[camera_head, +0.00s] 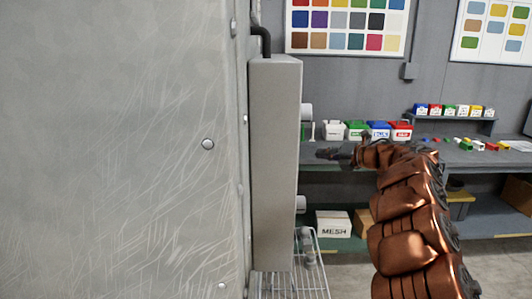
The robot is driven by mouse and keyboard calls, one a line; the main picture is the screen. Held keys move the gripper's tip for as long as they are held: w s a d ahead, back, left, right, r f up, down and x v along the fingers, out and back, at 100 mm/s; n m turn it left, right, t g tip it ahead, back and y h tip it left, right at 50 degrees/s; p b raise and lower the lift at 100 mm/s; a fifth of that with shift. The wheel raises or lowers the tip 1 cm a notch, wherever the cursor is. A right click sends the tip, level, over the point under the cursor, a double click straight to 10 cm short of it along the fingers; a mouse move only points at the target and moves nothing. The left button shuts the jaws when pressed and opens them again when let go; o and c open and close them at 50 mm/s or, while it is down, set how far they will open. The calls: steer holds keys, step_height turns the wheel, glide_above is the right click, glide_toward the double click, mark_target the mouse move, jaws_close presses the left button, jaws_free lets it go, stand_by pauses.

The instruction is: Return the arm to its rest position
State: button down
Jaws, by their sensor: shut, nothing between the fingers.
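My gripper (336,153) is dark and small in the head view, right of the picture's middle. It is shut and holds nothing. My arm, in a ribbed copper-brown cover, rises from the lower right, bends at the top and points the gripper to the left. Behind the gripper is a long grey workbench (470,157); the gripper appears in front of its left part. I cannot tell how far apart they are.
A large scratched grey booth panel (120,150) fills the left, with a tall grey box (275,165) on its edge and a wire rack (293,285) below. White, green, blue and red bins (380,131) stand on the bench. A MESH box (333,223) sits underneath. Floor shows at lower right.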

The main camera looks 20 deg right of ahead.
steer(key=w+d+r+m+t+h, duration=0.25)
steer(key=r+m+h, duration=0.6)
steer(key=r, duration=0.45)
steer(key=s+d+r+m+g+h, duration=0.1)
steer(key=s+r+m+g+h, duration=0.2)
steer(key=s+m+h, duration=0.7)
steer(key=s+a+f+m+g+y, duration=0.45)
steer(key=s+a+f, duration=0.5)
steer(key=f, duration=0.25)
steer(key=s+a+f+m+g+y, duration=0.3)
steer(key=s+a+f+m+g, duration=0.25)
steer(key=s+a+f, duration=0.45)
steer(key=s+a+f+g+y, duration=0.2)
steer(key=s+a+f, duration=0.3)
steer(key=s+a, duration=0.4)
steer(key=s+a+f+g+y, duration=0.3)
steer(key=s+a+f, duration=0.3)
steer(key=s+a, duration=0.4)
steer(key=shift+s+a+f+g+y, duration=0.15)
steer(key=shift+s+g+y, duration=0.15)
steer(key=shift+g+y, duration=0.1)
